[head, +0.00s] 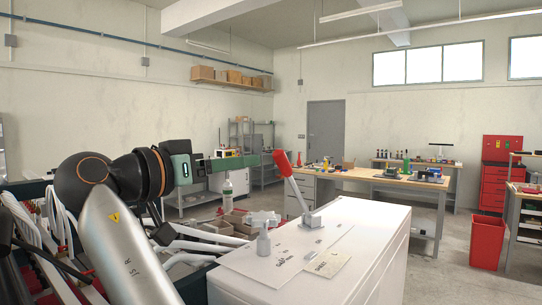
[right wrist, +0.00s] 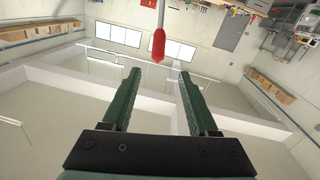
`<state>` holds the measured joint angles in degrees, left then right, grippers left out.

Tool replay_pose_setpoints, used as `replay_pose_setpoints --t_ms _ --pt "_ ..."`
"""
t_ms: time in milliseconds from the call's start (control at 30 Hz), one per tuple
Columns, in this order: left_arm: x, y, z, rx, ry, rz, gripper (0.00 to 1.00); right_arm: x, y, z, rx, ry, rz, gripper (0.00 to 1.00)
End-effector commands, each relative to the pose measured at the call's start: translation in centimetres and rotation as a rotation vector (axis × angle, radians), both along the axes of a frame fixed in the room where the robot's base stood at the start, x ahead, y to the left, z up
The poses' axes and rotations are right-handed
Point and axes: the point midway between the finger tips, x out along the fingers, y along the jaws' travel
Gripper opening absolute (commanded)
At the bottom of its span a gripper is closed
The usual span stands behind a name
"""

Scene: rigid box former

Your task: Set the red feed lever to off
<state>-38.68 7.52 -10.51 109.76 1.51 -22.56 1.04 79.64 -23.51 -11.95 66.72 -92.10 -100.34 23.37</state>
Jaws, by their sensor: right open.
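The red feed lever (head: 283,163) has a red grip on a grey shaft that rises from a base on a white cabinet top (head: 372,216). In the head view the shaft leans up and to the left. My right gripper (head: 257,160) has green fingers and is just left of the red grip, pointing at it. In the right wrist view the gripper (right wrist: 158,73) is open and empty. The red grip (right wrist: 159,45) appears beyond the fingertips, roughly in line with the gap and apart from both fingers. My left gripper is not in view.
Printed labels (head: 327,264) lie on the top, too small to read surely. A workbench (head: 385,178) stands behind. A red bin (head: 487,243) is on the floor at right.

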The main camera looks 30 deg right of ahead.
Motion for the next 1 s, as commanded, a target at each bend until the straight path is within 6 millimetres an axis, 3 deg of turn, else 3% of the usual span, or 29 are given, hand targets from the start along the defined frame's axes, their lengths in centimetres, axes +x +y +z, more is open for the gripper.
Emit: replay_pose_setpoints --t_ms 500,700,1000 --pt "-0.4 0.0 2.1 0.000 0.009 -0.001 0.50 2.9 -9.2 0.1 0.004 0.003 -0.002 0.60" --pt "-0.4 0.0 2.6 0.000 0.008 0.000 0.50 3.5 -11.0 0.0 0.002 0.002 0.000 0.60" --pt "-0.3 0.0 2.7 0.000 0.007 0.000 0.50 3.7 -11.5 -0.1 0.000 0.002 0.000 0.60"
